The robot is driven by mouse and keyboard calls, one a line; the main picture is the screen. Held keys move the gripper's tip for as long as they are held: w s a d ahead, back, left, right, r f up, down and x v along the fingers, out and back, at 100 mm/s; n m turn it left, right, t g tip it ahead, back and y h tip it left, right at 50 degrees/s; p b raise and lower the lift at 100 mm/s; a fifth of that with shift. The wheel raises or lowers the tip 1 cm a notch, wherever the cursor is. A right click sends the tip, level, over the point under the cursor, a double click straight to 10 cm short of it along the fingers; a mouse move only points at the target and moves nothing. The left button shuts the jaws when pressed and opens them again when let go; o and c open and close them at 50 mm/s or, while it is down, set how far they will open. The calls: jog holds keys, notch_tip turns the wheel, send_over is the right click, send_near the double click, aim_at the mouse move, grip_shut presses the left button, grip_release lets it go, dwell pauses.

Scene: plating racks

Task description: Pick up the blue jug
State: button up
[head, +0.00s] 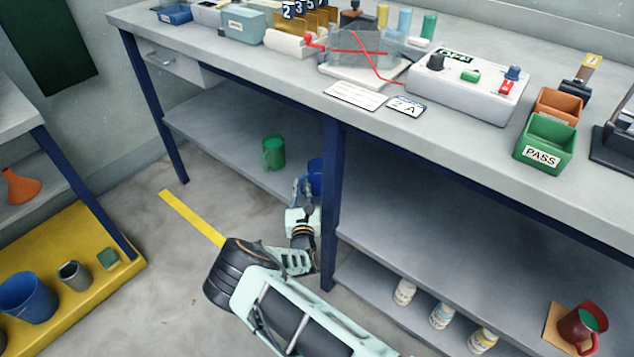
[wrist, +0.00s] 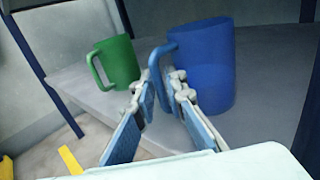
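The blue jug (wrist: 208,65) stands upright on the grey lower shelf, its handle (wrist: 154,62) facing left towards my gripper. In the head view the jug (head: 316,175) is partly hidden by the table leg and my gripper (head: 301,186). In the wrist view my gripper (wrist: 161,84) is open, its two fingers on either side of the handle with a gap between the tips. The lower part of the handle is partly hidden by the fingers; whether a finger touches it I cannot tell.
A green mug (wrist: 117,62) stands left of the blue jug on the same shelf (head: 225,135). A dark blue table leg (head: 333,210) rises close to the right of my gripper.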

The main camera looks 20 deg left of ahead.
grip_shut()
jog(key=shift+r, duration=0.15)
jog(key=shift+r+p, duration=0.4)
jog(key=shift+r, duration=0.15)
jog(key=shift+s+a+r+p, duration=0.1)
jog(key=shift+s+r+p, duration=0.1)
jog(key=shift+r+p, duration=0.35)
jog(key=shift+s+a+r+p, duration=0.15)
jog(key=shift+r+p, duration=0.1)
jog(key=shift+r, duration=0.45)
jog(key=s+a+p, duration=0.1)
jog(key=s+a, duration=0.2)
jog(key=s, duration=0.5)
jog(key=s+a+p, duration=0.1)
jog(key=s+a, duration=0.2)
jog(key=s, duration=0.5)
jog(key=shift+a+f+p, duration=0.15)
jog(key=shift+a+p, duration=0.05)
jog(key=shift+p, duration=0.2)
